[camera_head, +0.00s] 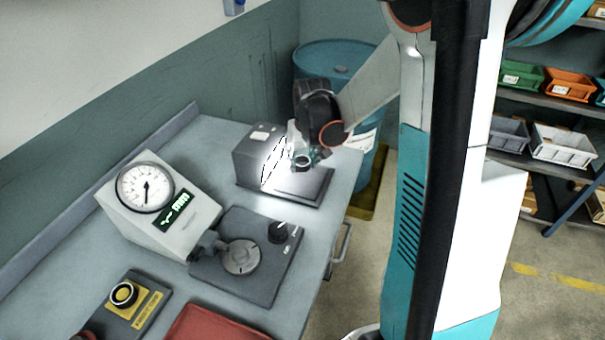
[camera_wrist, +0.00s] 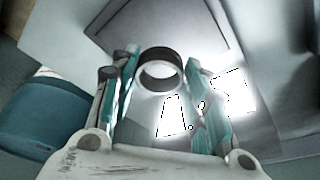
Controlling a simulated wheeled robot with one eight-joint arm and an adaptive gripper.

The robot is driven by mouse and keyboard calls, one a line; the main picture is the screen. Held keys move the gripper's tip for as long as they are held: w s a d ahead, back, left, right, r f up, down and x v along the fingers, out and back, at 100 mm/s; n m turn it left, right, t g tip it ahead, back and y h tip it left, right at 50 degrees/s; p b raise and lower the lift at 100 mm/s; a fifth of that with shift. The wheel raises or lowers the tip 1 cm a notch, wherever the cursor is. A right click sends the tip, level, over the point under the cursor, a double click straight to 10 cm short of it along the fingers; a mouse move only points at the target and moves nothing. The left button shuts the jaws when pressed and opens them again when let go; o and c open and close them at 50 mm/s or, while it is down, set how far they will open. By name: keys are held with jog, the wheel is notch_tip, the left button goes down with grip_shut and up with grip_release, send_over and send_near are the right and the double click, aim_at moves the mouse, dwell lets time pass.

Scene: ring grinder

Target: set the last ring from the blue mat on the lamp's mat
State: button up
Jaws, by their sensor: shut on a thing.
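The ring (camera_head: 302,162) is a small dark metal band with a bright inner wall. My gripper (camera_head: 305,157) is shut on it, over the lamp's mat (camera_head: 312,188), a dark flat plate in front of the grey lamp box (camera_head: 250,160). In the wrist view the ring (camera_wrist: 160,74) sits between the two teal fingertips of my gripper (camera_wrist: 161,66), its opening visible. The mat (camera_wrist: 185,22) appears beyond the ring, apart from it as far as I can tell. The lamp's glare washes out part of both views. I do not see the blue mat.
A dial gauge box (camera_head: 155,205) and a dark plate with a round metal stage (camera_head: 240,257) stand left on the bench. A yellow-labelled button box (camera_head: 125,308) and a red tray (camera_head: 215,325) lie in front. A blue drum (camera_head: 325,60) stands behind the bench.

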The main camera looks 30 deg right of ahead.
aim_at(302, 177)
jog(key=shift+f+b, duration=0.7)
jog(key=shift+f, duration=1.5)
jog(key=shift+f, duration=0.15)
jog(key=o, duration=1.1)
jog(key=shift+o, duration=0.2)
jog(key=p+v, duration=0.4)
jog(key=v, duration=0.8)
